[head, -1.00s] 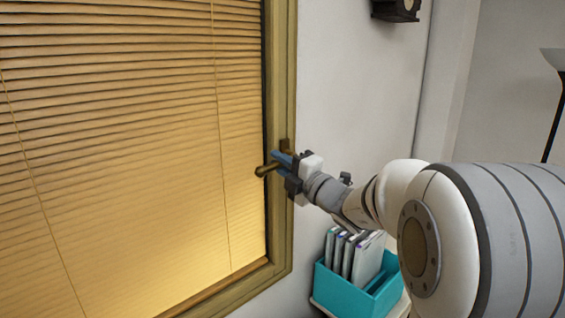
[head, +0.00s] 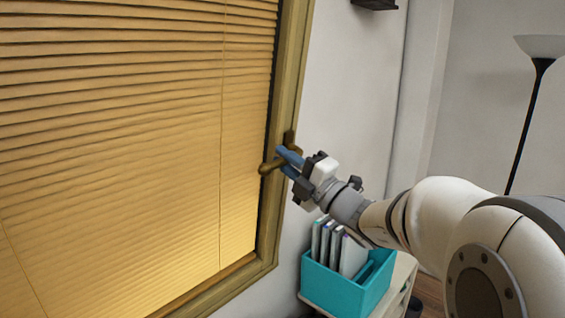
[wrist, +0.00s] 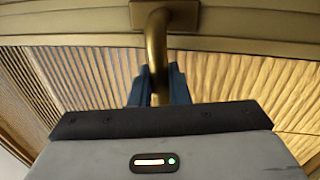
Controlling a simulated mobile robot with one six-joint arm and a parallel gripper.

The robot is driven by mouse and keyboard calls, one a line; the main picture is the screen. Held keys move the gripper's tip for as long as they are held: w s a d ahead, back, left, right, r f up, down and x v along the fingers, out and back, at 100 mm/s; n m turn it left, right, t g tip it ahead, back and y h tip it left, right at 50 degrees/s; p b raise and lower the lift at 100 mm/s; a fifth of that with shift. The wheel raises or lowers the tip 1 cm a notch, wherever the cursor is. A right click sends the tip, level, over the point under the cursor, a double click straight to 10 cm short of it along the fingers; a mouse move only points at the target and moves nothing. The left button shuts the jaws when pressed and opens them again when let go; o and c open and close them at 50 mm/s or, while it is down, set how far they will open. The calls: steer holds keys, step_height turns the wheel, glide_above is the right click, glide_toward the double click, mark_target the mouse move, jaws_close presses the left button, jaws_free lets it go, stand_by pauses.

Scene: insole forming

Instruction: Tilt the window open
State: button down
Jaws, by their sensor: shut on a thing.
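The window (head: 290,90) has a yellow-brown frame and fills the left of the head view, with a lowered tan blind (head: 120,140) across it. A brass-coloured handle (head: 266,168) sits on the right side of the frame and points left, roughly level. My gripper (head: 287,160) is shut on the handle, its blue fingers on either side of the bar. In the wrist view the handle (wrist: 156,50) comes from its mounting plate and runs down between the blue fingers. Its far end is hidden behind the gripper body there. I see no clear gap at the window frame.
A teal box (head: 345,285) with several upright folders stands on a pale cabinet (head: 402,285) below my arm. A floor lamp (head: 525,115) stands at the far right. A dark object (head: 375,4) is on the wall above.

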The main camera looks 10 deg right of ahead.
steer(key=c, duration=1.4)
jaws_free()
steer(key=shift+w, duration=0.15)
steer(key=shift+c, duration=0.2)
steer(key=b+v, duration=0.2)
steer(key=v, duration=0.6)
steer(key=shift+a, duration=0.15)
